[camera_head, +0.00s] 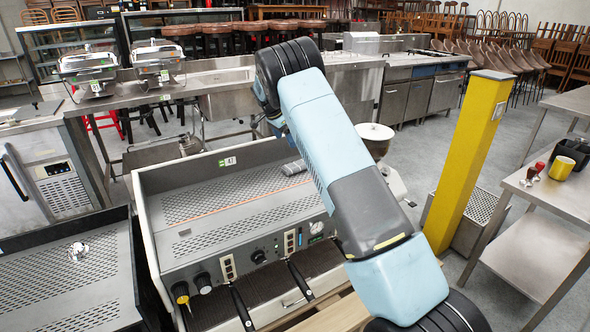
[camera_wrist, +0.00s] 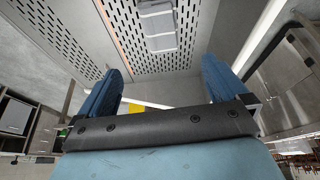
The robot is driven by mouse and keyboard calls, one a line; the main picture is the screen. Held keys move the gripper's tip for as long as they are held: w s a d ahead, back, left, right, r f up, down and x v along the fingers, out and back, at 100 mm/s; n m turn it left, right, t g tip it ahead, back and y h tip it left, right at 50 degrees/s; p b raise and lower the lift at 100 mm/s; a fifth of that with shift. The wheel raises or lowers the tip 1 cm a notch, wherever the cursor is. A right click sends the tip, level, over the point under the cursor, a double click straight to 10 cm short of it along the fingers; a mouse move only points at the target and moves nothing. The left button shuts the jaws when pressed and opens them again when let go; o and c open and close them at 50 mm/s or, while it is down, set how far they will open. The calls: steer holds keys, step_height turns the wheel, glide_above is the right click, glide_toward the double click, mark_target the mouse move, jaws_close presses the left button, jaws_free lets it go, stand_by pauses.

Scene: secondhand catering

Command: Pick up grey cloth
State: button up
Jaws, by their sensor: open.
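The grey cloth (camera_head: 294,167) is a small folded piece lying on the perforated top of the espresso machine (camera_head: 190,245), near its back right, just left of my arm. In the wrist view the cloth (camera_wrist: 158,26) shows at the top, beyond my fingertips and roughly centred between them. My gripper (camera_wrist: 162,66) is open, with its two blue fingers apart and nothing between them. The fingers are not touching the cloth.
A second machine (camera_head: 70,275) stands at the left. A grinder with a hopper (camera_head: 375,138) is behind my arm. A yellow post (camera_head: 467,165) rises to the right.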

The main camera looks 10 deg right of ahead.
steer(key=f, duration=0.2)
glide_above(296, 165)
steer(key=a, duration=0.3)
step_height(296, 165, down, 8)
steer(key=shift+d+r, duration=0.15)
steer(key=shift+r, duration=0.05)
steer(key=shift+s+d+x, duration=0.15)
steer(key=shift+x, duration=1.15)
steer(key=shift+s+d+x, duration=0.1)
steer(key=shift+x, duration=1.25)
steer(key=c, duration=0.9)
steer(key=shift+r, duration=0.15)
